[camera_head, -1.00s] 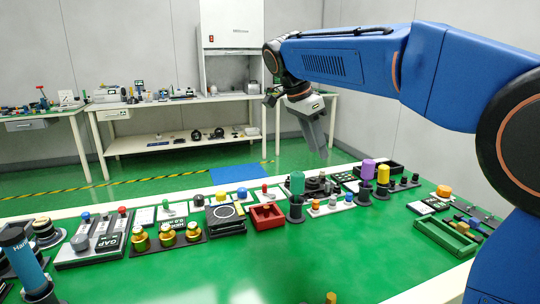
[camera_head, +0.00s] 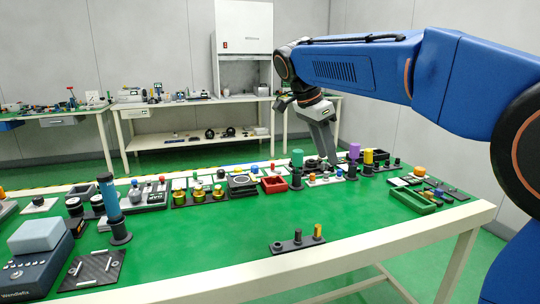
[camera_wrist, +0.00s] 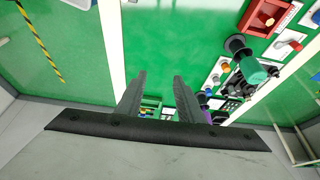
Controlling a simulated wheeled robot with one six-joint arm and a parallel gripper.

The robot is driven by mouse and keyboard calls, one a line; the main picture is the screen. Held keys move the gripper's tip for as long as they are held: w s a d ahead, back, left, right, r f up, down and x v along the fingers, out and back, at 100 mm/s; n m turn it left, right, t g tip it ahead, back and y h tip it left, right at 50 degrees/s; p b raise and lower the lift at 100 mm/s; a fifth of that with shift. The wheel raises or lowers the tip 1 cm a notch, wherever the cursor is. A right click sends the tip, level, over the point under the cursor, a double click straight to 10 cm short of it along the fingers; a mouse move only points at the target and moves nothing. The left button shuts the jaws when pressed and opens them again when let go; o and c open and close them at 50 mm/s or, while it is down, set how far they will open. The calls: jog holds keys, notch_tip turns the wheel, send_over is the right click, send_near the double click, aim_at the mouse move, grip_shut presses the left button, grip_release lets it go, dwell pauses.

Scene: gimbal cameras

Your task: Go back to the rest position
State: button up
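My gripper (camera_head: 322,133) hangs from the blue arm at the right of the head view, pointing down above the far edge of the green table (camera_head: 230,240). In the wrist view my gripper (camera_wrist: 160,95) shows two dark fingers spread apart with nothing between them. A green cylinder (camera_head: 297,158) on a dark base stands just left of the gripper in the head view. A purple cylinder (camera_head: 354,151) and a yellow cylinder (camera_head: 368,156) stand to its right. The gripper appears apart from them.
A row of small parts lines the table's far side, with a red tray (camera_head: 274,184) and a green tray (camera_head: 412,201). A blue upright cylinder (camera_head: 110,200) and a boxy device (camera_head: 38,250) stand at left. The table's front middle is mostly clear.

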jog(key=s+d+f+n+y, duration=0.1)
jog(key=s+d+f+n, duration=0.25)
jog(key=s, duration=0.25)
jog(key=s+d+f+n+t+y, duration=0.1)
jog(key=s+d+f+n, duration=0.1)
jog(key=s+d, duration=0.25)
jog(key=s+d+f+n+y, duration=0.1)
jog(key=s+d+f+n, duration=0.15)
jog(key=s, duration=0.45)
jog(key=s+d+f+n+t, duration=0.1)
jog(key=s+f+n, duration=0.2)
jog(key=s+f, duration=0.4)
jog(key=s+d+f+n+t+y, duration=0.1)
jog(key=s+d+f+n, duration=0.1)
jog(key=s+f, duration=0.5)
jog(key=shift+s+d+f+n, duration=0.15)
jog(key=shift+s+f+n, duration=0.15)
jog(key=shift+f+n, duration=0.4)
